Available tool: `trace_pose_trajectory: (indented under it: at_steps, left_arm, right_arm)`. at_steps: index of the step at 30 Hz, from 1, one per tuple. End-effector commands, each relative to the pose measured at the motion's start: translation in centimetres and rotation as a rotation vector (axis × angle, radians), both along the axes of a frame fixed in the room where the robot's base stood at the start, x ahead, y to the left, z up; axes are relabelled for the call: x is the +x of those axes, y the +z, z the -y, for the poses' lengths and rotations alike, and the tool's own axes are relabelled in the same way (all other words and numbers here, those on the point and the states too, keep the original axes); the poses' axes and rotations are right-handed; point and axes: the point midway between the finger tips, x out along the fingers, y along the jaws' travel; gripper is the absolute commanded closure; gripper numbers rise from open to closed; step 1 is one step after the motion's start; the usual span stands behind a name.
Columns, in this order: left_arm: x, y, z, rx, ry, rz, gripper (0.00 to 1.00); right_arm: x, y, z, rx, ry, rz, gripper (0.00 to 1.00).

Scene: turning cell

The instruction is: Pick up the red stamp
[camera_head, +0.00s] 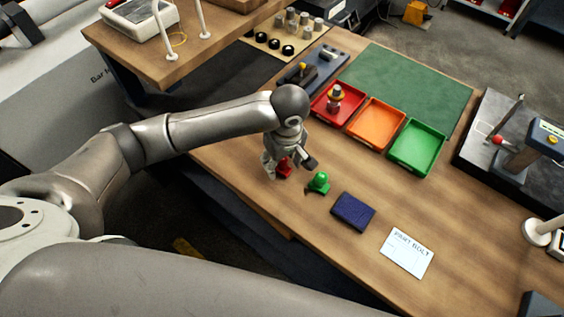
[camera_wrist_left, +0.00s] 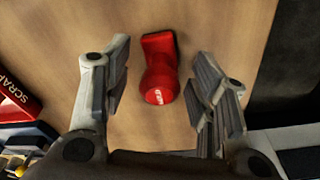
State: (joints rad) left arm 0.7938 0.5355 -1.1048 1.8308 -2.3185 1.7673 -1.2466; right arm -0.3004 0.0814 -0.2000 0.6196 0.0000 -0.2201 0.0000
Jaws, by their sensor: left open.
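The red stamp (camera_head: 284,168) stands on the wooden table near its front left edge, partly hidden by my left gripper in the head view. In the left wrist view the red stamp (camera_wrist_left: 159,72) shows whole, with its round knob towards the camera. My left gripper (camera_head: 284,172) is open above the stamp. In the left wrist view its fingers (camera_wrist_left: 163,95) lie on both sides of the stamp, with a gap on each side. The right gripper does not show.
A green stamp (camera_head: 318,183) stands just right of the red one, then a dark blue pad (camera_head: 353,212) and a white card (camera_head: 406,252). Red (camera_head: 325,113), orange (camera_head: 376,124) and green (camera_head: 417,147) trays lie behind. Bare table lies between stamps and trays.

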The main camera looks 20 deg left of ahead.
Motion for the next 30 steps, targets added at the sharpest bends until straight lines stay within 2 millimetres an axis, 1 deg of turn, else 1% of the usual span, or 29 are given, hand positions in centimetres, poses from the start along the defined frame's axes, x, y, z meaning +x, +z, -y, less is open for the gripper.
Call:
trace_pose_trajectory:
  at_steps: [2, 14, 23, 26, 30]
  left_arm:
    - [0.0, 0.0, 0.0, 0.000, -0.001, 0.000, 0.47]
    - [0.0, 0.0, 0.0, -0.001, -0.001, -0.001, 0.98]
    - [0.0, 0.1, 0.0, -0.001, -0.001, 0.000, 0.99]
    - [0.0, 0.5, 0.1, -0.002, -0.001, 0.001, 0.99]
    - [0.1, 1.5, 0.0, -0.002, -0.002, 0.005, 0.99]
  right_arm:
    - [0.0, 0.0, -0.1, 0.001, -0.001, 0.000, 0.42]
    - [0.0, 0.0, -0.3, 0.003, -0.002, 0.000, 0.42]
    - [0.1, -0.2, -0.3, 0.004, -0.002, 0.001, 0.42]
    - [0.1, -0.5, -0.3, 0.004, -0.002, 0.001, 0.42]
    - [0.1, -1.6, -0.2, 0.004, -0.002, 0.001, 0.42]
